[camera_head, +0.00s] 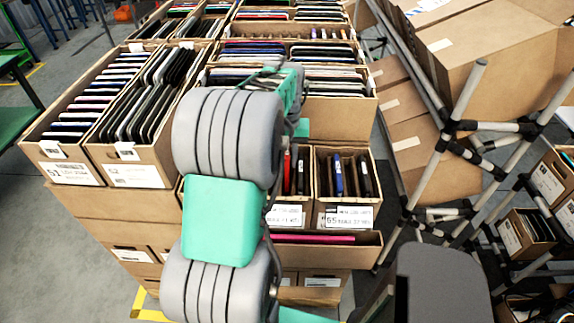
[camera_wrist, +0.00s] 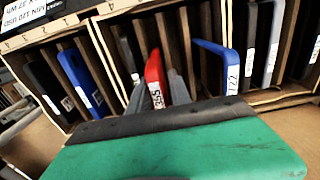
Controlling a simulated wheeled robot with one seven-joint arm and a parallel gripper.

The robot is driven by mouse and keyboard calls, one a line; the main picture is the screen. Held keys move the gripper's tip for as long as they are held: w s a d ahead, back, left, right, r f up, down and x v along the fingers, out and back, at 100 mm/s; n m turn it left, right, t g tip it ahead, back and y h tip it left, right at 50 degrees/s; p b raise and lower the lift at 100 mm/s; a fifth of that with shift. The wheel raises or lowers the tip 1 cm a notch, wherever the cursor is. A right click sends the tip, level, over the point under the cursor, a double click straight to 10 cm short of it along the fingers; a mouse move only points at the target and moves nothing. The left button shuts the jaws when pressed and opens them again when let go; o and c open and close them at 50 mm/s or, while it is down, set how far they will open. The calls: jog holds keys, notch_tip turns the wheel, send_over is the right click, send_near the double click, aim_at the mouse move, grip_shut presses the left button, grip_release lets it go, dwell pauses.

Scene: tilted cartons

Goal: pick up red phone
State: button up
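The red phone (camera_wrist: 155,80) stands on edge in a middle carton compartment in the wrist view, with a white number label on its lower part. My gripper (camera_wrist: 158,92) reaches into this carton, with one grey finger on each side of the red phone. The fingers look apart, with small gaps beside the phone; contact is not clear. A red edge (camera_head: 286,172) shows in the head view beside my arm, in the carton left of the one marked 65.
A blue phone (camera_wrist: 215,48) leans close right of my gripper; another blue phone (camera_wrist: 77,75) stands in the left carton. A pink-red item (camera_head: 312,238) lies in a lower carton. A pipe rack (camera_head: 450,140) stands right.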

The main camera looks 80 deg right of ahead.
jog(key=shift+s+f, duration=0.1)
jog(key=shift+f, duration=0.55)
grip_shut()
